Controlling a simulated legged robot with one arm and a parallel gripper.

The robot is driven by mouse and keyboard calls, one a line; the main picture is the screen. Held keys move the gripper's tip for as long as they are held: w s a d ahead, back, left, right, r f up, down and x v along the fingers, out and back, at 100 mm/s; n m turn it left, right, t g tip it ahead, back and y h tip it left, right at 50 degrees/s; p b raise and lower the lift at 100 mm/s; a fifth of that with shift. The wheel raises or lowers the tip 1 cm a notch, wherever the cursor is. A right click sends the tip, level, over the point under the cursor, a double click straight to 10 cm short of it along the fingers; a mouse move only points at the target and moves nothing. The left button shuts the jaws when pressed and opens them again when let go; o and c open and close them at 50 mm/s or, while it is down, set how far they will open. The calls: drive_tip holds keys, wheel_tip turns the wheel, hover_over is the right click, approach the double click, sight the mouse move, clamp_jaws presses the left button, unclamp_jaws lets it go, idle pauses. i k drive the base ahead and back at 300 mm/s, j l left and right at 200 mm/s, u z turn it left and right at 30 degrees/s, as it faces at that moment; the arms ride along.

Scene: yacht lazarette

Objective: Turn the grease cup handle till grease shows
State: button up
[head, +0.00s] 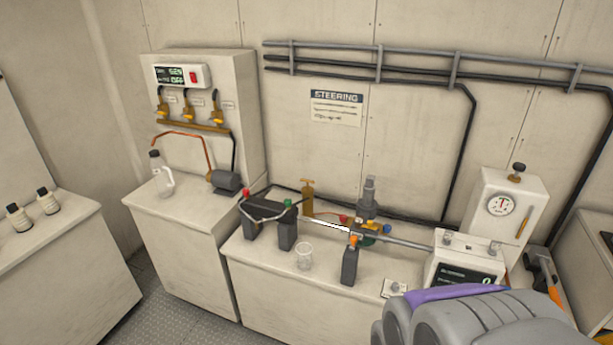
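Grey and purple parts of my arm fill the bottom right, well apart from the brass fitting. My gripper's fingers do not show.
A steel rod (400,240) runs to a white box (463,262). A gauge housing (500,207) stands right. Grey floor (165,325) is clear at lower left.

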sight(308, 181)
drive_tip(key=i+j+z, duration=0.15)
drive_tip(key=i+j, duration=0.45)
drive_tip(key=i+j+z, duration=0.1)
drive_tip(key=i+j, duration=0.5)
drive_tip(key=i+j+z, duration=0.15)
drive_tip(key=i+j, duration=0.4)
drive_tip(key=j, duration=0.2)
